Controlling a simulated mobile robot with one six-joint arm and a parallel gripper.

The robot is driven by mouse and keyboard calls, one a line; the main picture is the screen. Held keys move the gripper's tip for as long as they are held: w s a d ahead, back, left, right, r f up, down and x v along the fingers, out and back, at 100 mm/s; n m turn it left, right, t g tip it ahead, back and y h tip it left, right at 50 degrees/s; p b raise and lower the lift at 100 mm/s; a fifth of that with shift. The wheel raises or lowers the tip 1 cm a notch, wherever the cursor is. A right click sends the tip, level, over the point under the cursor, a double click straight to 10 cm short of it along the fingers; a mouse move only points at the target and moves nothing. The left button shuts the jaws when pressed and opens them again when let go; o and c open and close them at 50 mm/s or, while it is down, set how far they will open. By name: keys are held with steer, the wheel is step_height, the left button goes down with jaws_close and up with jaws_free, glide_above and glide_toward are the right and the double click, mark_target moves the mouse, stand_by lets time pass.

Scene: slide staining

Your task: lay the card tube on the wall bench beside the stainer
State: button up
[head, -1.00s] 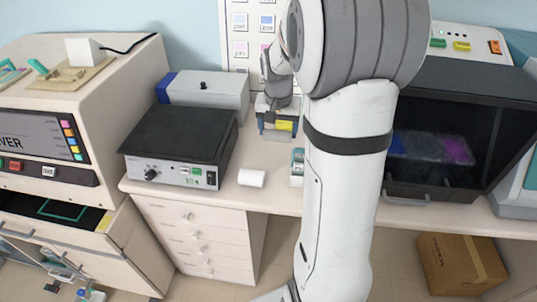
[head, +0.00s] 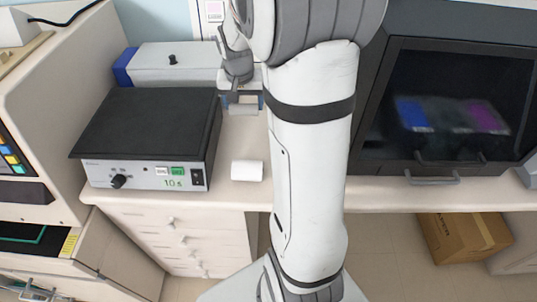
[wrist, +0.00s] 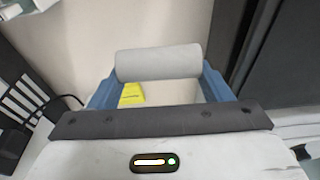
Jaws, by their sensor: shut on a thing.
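My gripper (wrist: 159,78) is shut on the card tube (wrist: 158,63), a plain pale grey cylinder lying crosswise between the two blue fingers in the wrist view. In the head view my gripper (head: 243,100) is over the back of the wall bench (head: 228,145), with the tube (head: 243,109) level between its fingers. I cannot tell whether the tube touches the bench. The large dark-windowed machine (head: 450,90), which looks like the stainer, stands right of my arm. My arm hides the bench between them.
A black-topped box with a dial (head: 150,135) stands left on the bench, with a grey-blue box (head: 170,65) behind it. A white roll (head: 247,170) lies near the front edge. A cardboard box (head: 465,237) is below the bench.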

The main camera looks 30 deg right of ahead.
mark_target(248, 135)
steer(key=x, duration=0.3)
steer(key=s+x, duration=0.1)
steer(key=x, duration=0.2)
steer(key=s+a+p+x, duration=0.1)
steer(key=x, duration=0.3)
steer(key=shift+f, duration=0.25)
steer(key=shift+f, duration=0.15)
steer(key=o, duration=1)
